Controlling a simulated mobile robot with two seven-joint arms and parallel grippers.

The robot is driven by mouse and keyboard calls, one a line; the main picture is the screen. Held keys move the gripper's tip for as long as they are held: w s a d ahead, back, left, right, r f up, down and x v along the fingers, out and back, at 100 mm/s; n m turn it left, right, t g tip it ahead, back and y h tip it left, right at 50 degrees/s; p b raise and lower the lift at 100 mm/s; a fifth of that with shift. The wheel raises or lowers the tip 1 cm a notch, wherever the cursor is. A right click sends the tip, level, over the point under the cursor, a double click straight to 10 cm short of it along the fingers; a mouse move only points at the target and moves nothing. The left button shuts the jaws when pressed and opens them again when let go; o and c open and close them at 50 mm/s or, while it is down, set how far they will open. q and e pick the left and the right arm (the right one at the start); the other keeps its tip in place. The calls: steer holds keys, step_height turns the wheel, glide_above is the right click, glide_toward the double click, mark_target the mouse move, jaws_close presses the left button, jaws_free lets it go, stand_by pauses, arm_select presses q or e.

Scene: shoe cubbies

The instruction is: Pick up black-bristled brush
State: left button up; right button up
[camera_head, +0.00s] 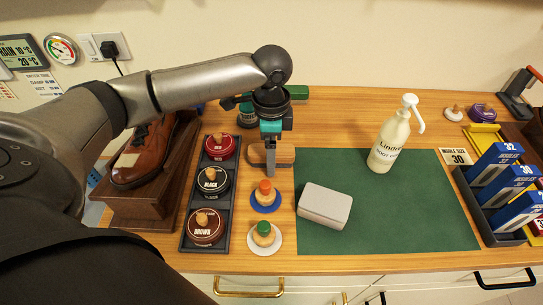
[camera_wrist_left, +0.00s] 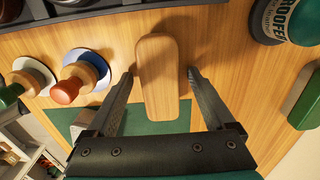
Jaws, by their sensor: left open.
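A wooden brush (camera_head: 285,157) lies on the table just beyond the knobbed daubers, left of the green mat. In the left wrist view its rounded wooden back (camera_wrist_left: 158,80) faces up; the bristles are hidden, so their colour cannot be told. My left gripper (camera_head: 271,168) points down over it and partly covers it in the head view. In the left wrist view the open fingers (camera_wrist_left: 161,74) stand on either side of the wooden back, with a gap visible on each side. My right gripper is not in view.
A dark tray (camera_head: 232,163) with red, black and brown polish tins is left of the brush. Daubers with orange (camera_head: 265,193) and green (camera_head: 264,234) knobs stand in front. A grey block (camera_head: 325,205) and pump bottle (camera_head: 390,138) are on the green mat (camera_head: 410,210).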

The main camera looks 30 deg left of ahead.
arm_select(q)
jaws_close()
stand_by(0.6)
